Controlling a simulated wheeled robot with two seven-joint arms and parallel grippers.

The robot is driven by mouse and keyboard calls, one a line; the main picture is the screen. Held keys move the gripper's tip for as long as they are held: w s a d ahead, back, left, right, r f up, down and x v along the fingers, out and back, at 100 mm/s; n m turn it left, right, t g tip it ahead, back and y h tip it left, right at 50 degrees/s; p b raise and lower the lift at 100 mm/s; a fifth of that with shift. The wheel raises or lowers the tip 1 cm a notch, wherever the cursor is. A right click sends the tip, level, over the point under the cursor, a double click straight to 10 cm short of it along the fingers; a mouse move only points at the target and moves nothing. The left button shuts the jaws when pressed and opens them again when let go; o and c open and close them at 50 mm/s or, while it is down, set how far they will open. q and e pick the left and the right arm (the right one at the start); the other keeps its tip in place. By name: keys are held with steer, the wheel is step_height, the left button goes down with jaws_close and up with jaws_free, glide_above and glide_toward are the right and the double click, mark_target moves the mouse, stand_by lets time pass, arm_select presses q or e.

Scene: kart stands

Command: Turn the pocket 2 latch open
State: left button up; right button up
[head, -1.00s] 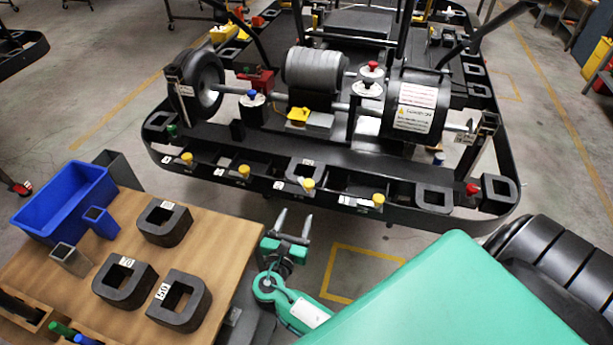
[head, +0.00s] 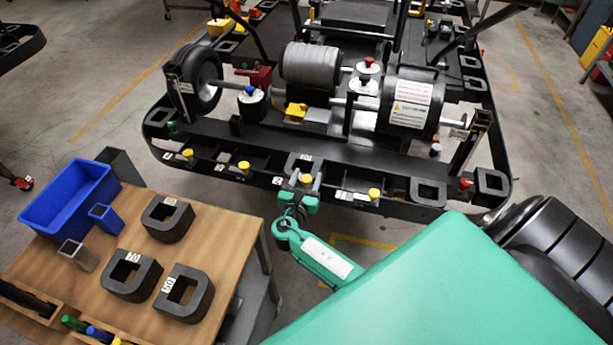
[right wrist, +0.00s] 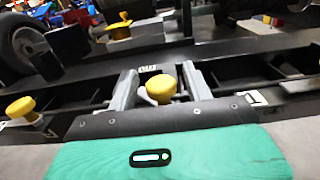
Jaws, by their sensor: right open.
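A row of yellow-knobbed latches runs along the front rail of the black kart stand (head: 262,150). One yellow latch knob (head: 306,178) stands at my right gripper (head: 304,183). In the right wrist view the same knob (right wrist: 161,88) is between the two grey fingers of the open gripper (right wrist: 162,80), with a gap visible on each side. I cannot tell whether a finger touches it. A small white label (right wrist: 148,68) sits behind the knob; its number is too small to read. My left gripper is not in view.
Other yellow knobs stand at left (head: 243,165) and right (head: 374,193) on the rail. A wooden table (head: 222,235) with dark U-shaped blocks (head: 132,275) and a blue bin (head: 70,197) is at left. A wheel (head: 200,80) and rollers sit on the stand.

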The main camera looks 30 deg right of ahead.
steer(key=c, duration=0.9)
steer(key=shift+c, duration=0.2)
